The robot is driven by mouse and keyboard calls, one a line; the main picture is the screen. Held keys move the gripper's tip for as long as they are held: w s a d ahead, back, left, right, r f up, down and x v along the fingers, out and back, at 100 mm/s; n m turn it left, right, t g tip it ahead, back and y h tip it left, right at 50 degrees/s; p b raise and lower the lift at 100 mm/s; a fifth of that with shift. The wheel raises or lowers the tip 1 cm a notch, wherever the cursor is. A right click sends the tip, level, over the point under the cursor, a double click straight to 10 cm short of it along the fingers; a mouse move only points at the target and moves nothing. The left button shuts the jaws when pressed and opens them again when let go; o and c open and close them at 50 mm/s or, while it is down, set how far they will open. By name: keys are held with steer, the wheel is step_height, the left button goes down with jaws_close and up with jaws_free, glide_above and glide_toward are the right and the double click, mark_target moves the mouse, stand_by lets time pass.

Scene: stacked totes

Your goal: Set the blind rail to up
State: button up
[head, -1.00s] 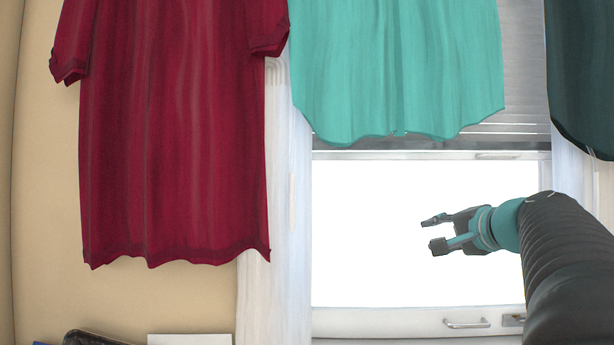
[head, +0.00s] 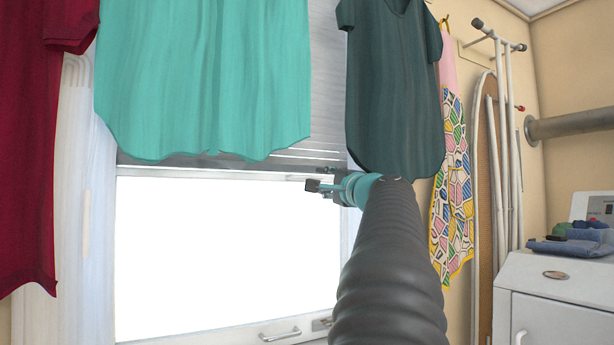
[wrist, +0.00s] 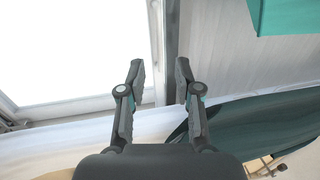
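The blind's bottom rail (head: 210,162) is a dark grey bar across the upper part of the window, with bright glass below it. In the wrist view the rail (wrist: 172,40) shows as a dark upright strip, with the pale blind to its right and the window to its left. My gripper (head: 318,179) is near the right end of the rail, at about its height. In the wrist view my gripper (wrist: 160,70) is open, and the strip lies in line with the gap, nearer the right finger. I cannot tell whether the fingers touch it.
A teal garment (head: 205,80) hangs over part of the blind. A dark green garment (head: 392,90) hangs just right of my gripper, close to my arm. A window handle (head: 280,336) is below. A white machine (head: 555,305) stands at the right.

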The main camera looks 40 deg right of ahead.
steer(key=p+x, duration=0.1)
steer(key=x, duration=0.5)
steer(key=shift+w, duration=0.15)
jaws_close()
